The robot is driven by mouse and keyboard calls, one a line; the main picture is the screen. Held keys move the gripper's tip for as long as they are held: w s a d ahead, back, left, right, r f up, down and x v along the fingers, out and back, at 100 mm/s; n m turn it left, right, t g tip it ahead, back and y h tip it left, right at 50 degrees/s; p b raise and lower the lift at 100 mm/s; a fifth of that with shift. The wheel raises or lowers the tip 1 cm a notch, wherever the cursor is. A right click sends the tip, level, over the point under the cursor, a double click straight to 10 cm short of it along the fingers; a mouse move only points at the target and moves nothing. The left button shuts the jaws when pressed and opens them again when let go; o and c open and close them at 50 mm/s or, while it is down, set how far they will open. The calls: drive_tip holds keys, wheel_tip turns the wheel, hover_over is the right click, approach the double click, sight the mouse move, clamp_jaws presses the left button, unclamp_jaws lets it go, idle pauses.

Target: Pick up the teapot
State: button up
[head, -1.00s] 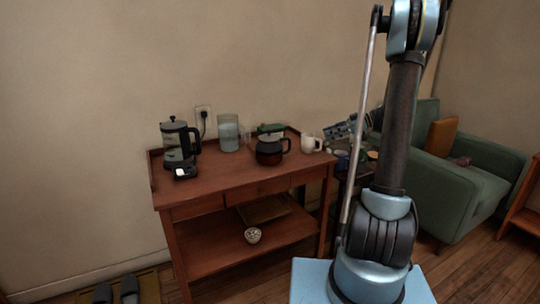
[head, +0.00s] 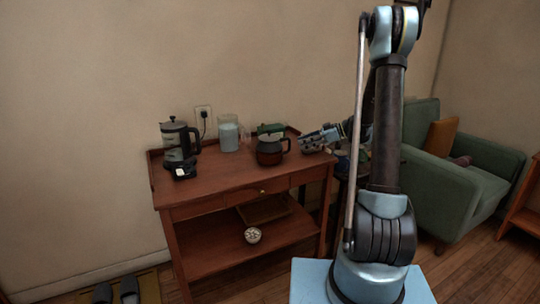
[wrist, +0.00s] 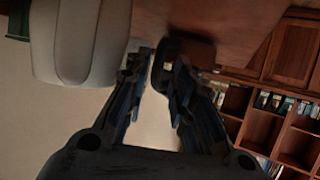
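The teapot (head: 269,153) is a dark, rounded pot with a handle on its right side. It stands on the wooden side table (head: 225,178). My gripper (head: 303,145) is just right of it, pointing left, its tips close to the handle. In the wrist view my gripper (wrist: 160,65) is open, with a gap between its dark fingers. A dark curved piece (wrist: 178,45), probably the teapot's handle, shows at the fingertips; I cannot tell whether they touch.
A glass pitcher (head: 229,134) and a coffee press (head: 178,143) stand left of the teapot. A green-topped item (head: 271,128) is right behind it. A small bowl (head: 253,235) sits on the lower shelf.

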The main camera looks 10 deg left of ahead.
drive_tip(key=shift+x, duration=2.6)
drive_tip(key=shift+s, duration=0.1)
clamp_jaws()
